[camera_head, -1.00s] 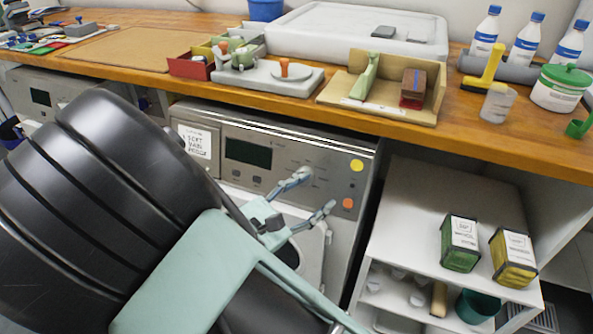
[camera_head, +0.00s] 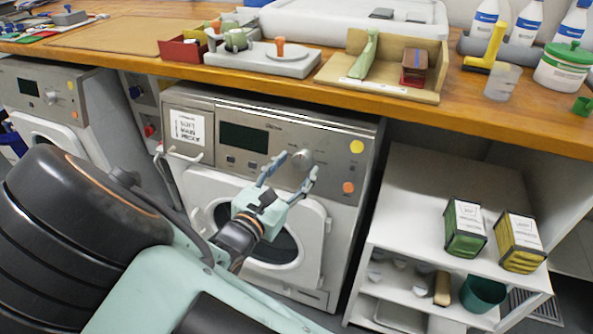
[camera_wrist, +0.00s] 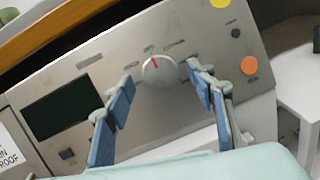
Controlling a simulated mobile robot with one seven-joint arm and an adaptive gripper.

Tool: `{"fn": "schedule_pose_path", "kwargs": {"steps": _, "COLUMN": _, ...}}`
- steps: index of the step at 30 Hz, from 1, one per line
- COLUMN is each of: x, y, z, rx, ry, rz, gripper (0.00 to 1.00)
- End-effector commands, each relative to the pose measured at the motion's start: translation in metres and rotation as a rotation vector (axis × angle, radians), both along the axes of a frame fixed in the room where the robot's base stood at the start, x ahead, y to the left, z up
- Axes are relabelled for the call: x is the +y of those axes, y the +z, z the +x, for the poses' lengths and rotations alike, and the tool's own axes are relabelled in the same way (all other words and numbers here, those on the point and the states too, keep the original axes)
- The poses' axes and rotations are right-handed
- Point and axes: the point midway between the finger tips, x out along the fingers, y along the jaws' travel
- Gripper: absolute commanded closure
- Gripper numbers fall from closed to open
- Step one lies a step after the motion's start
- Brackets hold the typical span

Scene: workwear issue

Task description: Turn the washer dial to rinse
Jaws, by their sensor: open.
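The washer (camera_head: 325,150) stands under the wooden counter, with a grey control panel, a dark display and yellow and orange round markers. Its dial (camera_head: 302,160) is a round silver knob on the panel. In the wrist view the dial (camera_wrist: 159,72) shows a red pointer line aimed up and slightly left, with small labels around it too small to read surely. My gripper (camera_head: 286,172) is open in front of the panel. In the wrist view its blue-padded fingers (camera_wrist: 160,80) stand either side of the dial, apparently apart from it.
A second washer (camera_head: 38,108) stands at the left. A white shelf unit (camera_head: 400,215) with a green tin (camera_head: 463,229) and a yellow tin (camera_head: 518,241) is at the right. The counter (camera_head: 285,89) overhangs the panel and carries trays and bottles.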

Motion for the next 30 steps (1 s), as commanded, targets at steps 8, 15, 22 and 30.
{"fn": "schedule_pose_path", "kwargs": {"steps": 8, "x": -0.0042, "y": 0.0006, "z": 0.0075, "rx": -0.001, "ry": -0.001, "rz": 0.0, "gripper": 0.49}}
{"fn": "schedule_pose_path", "kwargs": {"steps": 15, "x": -0.0039, "y": 0.0006, "z": 0.0072, "rx": -0.001, "ry": 0.0, "rz": 0.0, "gripper": 0.63}}
{"fn": "schedule_pose_path", "kwargs": {"steps": 22, "x": -0.0039, "y": 0.0004, "z": 0.007, "rx": 0.0, "ry": 0.0, "rz": 0.0, "gripper": 0.88}}
{"fn": "schedule_pose_path", "kwargs": {"steps": 30, "x": -0.0042, "y": 0.0017, "z": 0.0068, "rx": 0.008, "ry": 0.006, "rz": -0.021, "gripper": 0.91}}
